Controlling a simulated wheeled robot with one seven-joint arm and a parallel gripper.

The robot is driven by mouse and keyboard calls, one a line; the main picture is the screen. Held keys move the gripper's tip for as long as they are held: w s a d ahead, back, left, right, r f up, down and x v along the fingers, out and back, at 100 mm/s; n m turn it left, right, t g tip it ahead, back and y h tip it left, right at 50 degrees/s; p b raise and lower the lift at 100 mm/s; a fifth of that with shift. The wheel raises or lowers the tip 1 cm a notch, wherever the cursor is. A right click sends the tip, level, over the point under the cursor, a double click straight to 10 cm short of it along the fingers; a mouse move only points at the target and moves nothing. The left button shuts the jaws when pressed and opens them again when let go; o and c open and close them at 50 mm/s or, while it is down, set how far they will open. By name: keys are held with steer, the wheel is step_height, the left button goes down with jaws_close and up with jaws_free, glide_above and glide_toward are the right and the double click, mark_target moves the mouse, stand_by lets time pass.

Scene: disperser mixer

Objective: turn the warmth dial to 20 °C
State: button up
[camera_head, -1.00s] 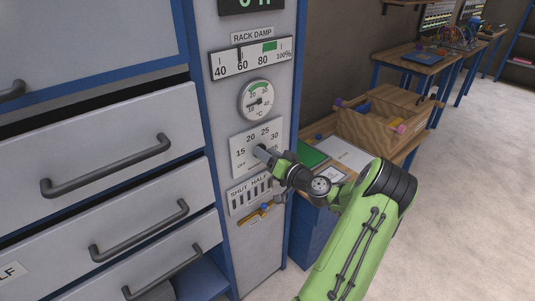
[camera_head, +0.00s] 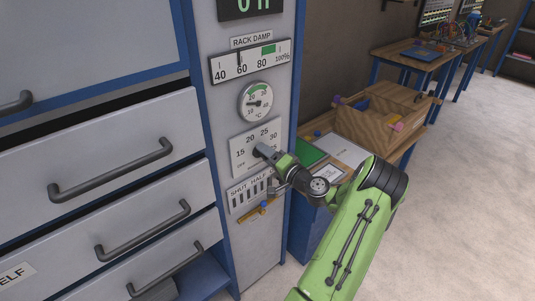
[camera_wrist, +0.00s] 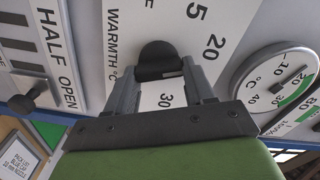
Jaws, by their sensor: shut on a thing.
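The warmth dial is a black knob (camera_wrist: 157,58) on a white scale plate (camera_head: 242,157) marked OFF, 15, 20, 25 and 30, on the grey cabinet column. In the wrist view the plate (camera_wrist: 215,20) appears turned, with WARMTH °C, 20 and 30 readable. My gripper (camera_head: 264,151) is shut on the knob, one finger on each side of it. The knob is mostly hidden by my gripper in the head view, and I cannot tell exactly which mark it points to. A round °C gauge (camera_head: 256,102) sits just above the plate.
Below the dial is a SHUT/HALF/OPEN slotted plate (camera_head: 247,193) with a lever (camera_wrist: 37,97). Drawers with bar handles (camera_head: 112,168) are at the left. A workbench with a wooden crate (camera_head: 371,124) is at the right. Open floor lies farther right.

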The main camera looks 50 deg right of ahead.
steer(key=shift+r, duration=0.3)
steer(key=o, duration=0.9)
steer(key=shift+o, duration=0.7)
steer(key=shift+w+f, duration=0.1)
steer(key=shift+f, duration=0.1)
steer(key=v, duration=1.5)
steer(key=shift+s, duration=0.4)
